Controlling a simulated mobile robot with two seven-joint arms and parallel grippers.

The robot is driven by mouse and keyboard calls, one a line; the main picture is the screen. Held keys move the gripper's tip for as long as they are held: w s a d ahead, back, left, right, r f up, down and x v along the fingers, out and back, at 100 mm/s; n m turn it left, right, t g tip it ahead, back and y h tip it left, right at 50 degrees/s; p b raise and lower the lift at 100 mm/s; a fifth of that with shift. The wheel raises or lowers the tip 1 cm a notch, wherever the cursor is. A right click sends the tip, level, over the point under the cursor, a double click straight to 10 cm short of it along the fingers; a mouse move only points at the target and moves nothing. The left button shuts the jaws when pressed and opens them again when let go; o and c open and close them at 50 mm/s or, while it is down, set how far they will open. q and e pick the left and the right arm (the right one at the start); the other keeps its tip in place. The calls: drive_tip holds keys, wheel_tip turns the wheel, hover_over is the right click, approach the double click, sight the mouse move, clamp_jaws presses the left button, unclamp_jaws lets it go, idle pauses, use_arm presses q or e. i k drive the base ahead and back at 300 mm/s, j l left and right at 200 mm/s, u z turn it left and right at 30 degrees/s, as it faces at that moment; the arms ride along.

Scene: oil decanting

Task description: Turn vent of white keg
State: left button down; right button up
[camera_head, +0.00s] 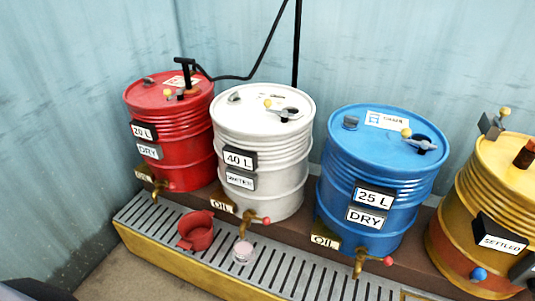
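The white keg (262,160) stands upright between the red keg and the blue keg. Its front has a "40 L" plate (240,158) and a smaller plate below that is hard to read. On its lid are a vent fitting (287,113) with a dark grey lever, a yellow knob (267,103) beside it, and a small grey cap (234,97). A brass tap (246,222) with a red knob sticks out low at the front. I cannot make out either gripper in this view, and nothing touches the white keg's lid.
A red keg (180,120), blue keg (385,165) and yellow keg (475,210) share the shelf. A red jug (196,231) and a small pale cup (243,253) are on the slatted grate (290,270). A black hose (262,60) hangs behind the red and white kegs.

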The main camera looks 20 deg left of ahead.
sight(233, 98)
drive_tip(key=z, duration=0.3)
drive_tip(key=j+z, duration=0.6)
drive_tip(key=z, duration=0.15)
drive_tip(key=k+j+z, duration=0.15)
drive_tip(key=j, duration=0.2)
drive_tip(key=k+j+z, duration=0.2)
drive_tip(key=j, duration=0.2)
drive_tip(key=k+j, duration=0.1)
drive_tip(key=j, duration=0.25)
drive_tip(key=k+j+z, duration=0.1)
drive_tip(key=j, duration=0.25)
